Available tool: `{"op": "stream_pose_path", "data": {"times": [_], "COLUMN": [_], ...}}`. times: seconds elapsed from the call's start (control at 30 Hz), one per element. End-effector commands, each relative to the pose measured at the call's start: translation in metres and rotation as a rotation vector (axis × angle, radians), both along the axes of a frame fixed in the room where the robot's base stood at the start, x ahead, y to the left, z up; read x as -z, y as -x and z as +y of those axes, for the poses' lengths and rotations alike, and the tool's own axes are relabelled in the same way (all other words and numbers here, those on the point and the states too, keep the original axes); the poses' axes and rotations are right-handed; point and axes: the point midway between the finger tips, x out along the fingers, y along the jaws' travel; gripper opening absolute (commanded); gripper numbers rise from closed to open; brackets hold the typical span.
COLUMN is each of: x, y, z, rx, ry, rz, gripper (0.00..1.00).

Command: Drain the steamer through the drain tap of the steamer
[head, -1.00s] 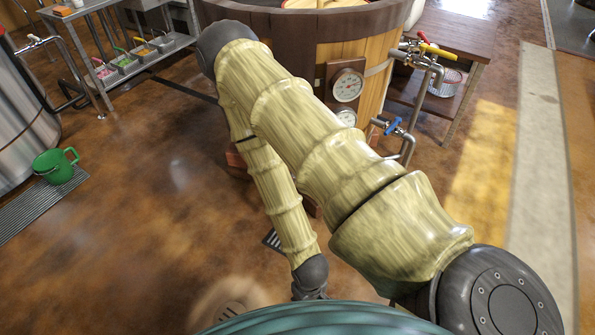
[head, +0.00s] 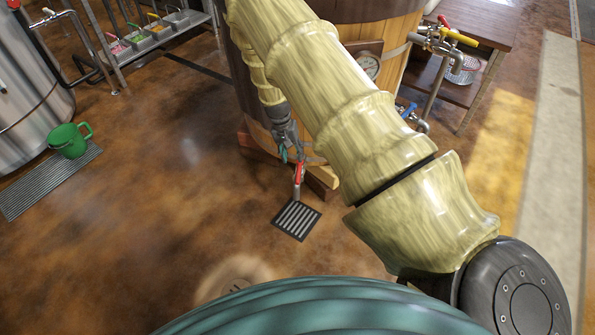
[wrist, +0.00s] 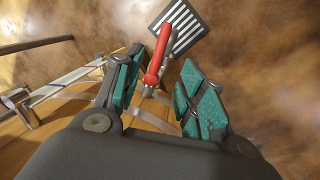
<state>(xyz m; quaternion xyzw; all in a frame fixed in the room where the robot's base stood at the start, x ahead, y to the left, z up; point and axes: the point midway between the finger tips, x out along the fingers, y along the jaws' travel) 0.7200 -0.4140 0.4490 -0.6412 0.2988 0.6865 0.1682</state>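The steamer appears to be the wooden vat (head: 398,58) in the head view. Its low drain tap (head: 298,175) has a red handle and points down over a floor grate. In the wrist view the red handle (wrist: 156,58) lies between my gripper's teal-padded fingers, nearer their tips. My gripper (wrist: 163,72) is open, with a gap on both sides of the handle. In the head view my gripper (head: 292,153) is just above the tap. Whether a finger touches the handle is not clear. My arm hides much of the vat's front.
A floor grate (head: 297,221) lies below the tap. Upper right are pipes with a yellow-handled valve (head: 459,37) and a blue-handled valve (head: 408,110). The floor at lower left is clear.

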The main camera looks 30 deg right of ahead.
Motion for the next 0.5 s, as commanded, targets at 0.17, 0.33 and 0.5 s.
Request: {"op": "stream_pose_path", "data": {"times": [0.17,0.33,0.5], "x": [0.010,0.035,0.063], "y": [-0.001,0.002,0.006], "z": [-0.003,-0.007,-0.011], "rx": [0.007,0.006,0.005], "ry": [-0.001,-0.001,-0.001], "rz": [0.003,0.003,0.003], "gripper": [0.40,0.40,0.40]}}
